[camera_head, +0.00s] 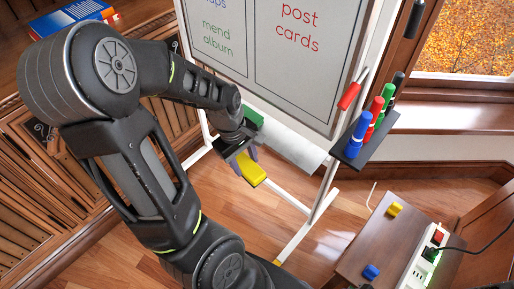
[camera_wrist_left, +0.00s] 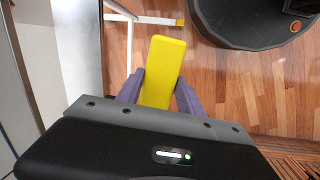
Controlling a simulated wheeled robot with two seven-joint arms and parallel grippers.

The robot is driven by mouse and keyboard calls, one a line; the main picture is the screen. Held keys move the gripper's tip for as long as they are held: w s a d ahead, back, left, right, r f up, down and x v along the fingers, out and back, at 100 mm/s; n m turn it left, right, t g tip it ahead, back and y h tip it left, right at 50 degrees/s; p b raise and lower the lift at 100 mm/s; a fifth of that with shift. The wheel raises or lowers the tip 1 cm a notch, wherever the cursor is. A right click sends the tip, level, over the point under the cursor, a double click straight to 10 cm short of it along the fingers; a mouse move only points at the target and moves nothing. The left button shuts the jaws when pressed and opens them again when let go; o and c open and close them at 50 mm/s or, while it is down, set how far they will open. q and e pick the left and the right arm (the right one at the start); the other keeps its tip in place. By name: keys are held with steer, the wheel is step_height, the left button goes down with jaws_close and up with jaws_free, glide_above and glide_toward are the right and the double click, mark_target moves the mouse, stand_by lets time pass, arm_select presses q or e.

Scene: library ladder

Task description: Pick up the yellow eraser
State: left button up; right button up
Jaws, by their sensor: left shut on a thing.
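The yellow eraser (camera_head: 251,168) is a flat, oblong yellow block. It is between the fingers of my left gripper (camera_head: 245,162), which is shut on it in front of the lower part of the whiteboard stand. In the left wrist view the eraser (camera_wrist_left: 162,72) sticks out beyond the two purple-grey fingers of the gripper (camera_wrist_left: 160,92), one on each side of it. The fingers hide part of its sides. The floor shows well below it. My right gripper is not in view.
A whiteboard (camera_head: 290,55) on a white stand carries writing. A green object (camera_head: 252,116) is behind my gripper. A dark tray (camera_head: 366,139) at the right holds several markers. A small brown table (camera_head: 385,236) bears a yellow block (camera_head: 394,209), a blue block (camera_head: 371,272) and a power strip (camera_head: 424,262).

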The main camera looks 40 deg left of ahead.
arm_select(q)
steer(key=shift+s, duration=0.7)
steer(key=o, duration=0.9)
steer(key=c, duration=0.9)
jaws_close()
steer(key=shift+t, duration=0.3)
